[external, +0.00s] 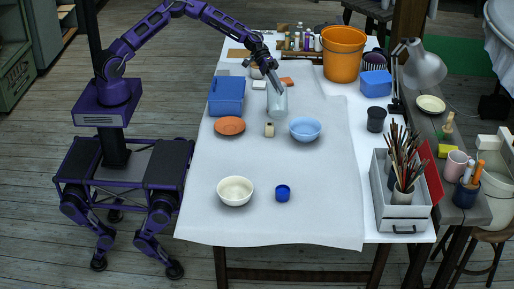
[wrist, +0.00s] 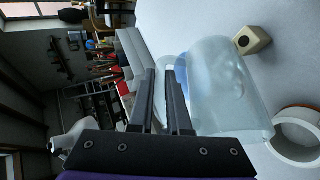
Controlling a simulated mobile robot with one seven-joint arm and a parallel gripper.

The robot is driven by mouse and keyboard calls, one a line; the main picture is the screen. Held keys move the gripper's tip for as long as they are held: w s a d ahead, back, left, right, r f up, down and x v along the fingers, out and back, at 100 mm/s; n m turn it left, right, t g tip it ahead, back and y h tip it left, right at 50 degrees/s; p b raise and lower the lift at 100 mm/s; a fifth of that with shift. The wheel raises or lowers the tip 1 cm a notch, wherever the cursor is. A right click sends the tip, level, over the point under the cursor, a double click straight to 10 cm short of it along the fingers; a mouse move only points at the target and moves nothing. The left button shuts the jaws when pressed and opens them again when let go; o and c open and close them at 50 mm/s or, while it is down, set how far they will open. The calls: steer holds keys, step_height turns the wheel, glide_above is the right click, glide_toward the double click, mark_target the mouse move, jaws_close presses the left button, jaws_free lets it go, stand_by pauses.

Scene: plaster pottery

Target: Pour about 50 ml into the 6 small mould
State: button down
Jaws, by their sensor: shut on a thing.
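A clear, pale translucent jug (external: 277,98) hangs over the far middle of the table; it also shows in the wrist view (wrist: 235,95), right beside my fingers. My gripper (external: 273,83) is shut on it; in the wrist view my two dark fingers (wrist: 168,78) reach its side, and the exact grip point is hard to see. The jug looks about upright in the external view. I cannot tell how much liquid is in it. A small beige block mould (external: 269,130) with a dark round hole stands in front of the jug; it shows in the wrist view (wrist: 252,40), apart from the jug.
A light blue bowl (external: 305,130) stands right of the mould, an orange-brown dish (external: 229,126) left. A blue bin (external: 227,96) is behind the dish. A cream bowl (external: 235,191) and a blue pot (external: 283,193) are nearer. A pale ring-shaped piece (wrist: 284,150) is below the jug.

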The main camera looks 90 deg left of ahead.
mark_target(279, 109)
steer(key=shift+d+r+y+p, duration=0.15)
steer(key=shift+d+y+p, duration=0.25)
steer(key=shift+d, duration=0.15)
steer(key=shift+d+f+m+g+y+p, duration=0.35)
steer(key=shift+d+f+y, duration=0.2)
steer(key=shift+y, duration=0.35)
steer(key=shift+w+d+f+m+y+p, duration=0.1)
steer(key=shift+d+f+m+y+p, duration=0.15)
steer(key=shift+d+y+p, duration=0.3)
steer(key=shift+w+d+f+m+y+p, duration=0.1)
steer(key=shift+d+f+y+p, duration=0.2)
steer(key=shift+d+y, duration=0.3)
steer(key=shift+w+d+f+m+g+y, duration=0.1)
steer(key=shift+d+f+m+g+y, duration=0.15)
steer(key=shift+d+f+y, duration=0.65)
steer(key=shift+w+d+f+m+g+y, duration=0.1)
steer(key=shift+d+f+m+y, duration=0.2)
steer(key=shift+d+y, duration=0.65)
steer(key=shift+w+d+f+m+g+y, duration=0.15)
steer(key=shift+d+f+y, duration=0.4)
steer(key=shift+y, duration=0.75)
steer(key=shift+s+a+f, duration=0.1)
steer(key=shift+s, duration=0.05)
steer(key=shift+b, duration=0.3)
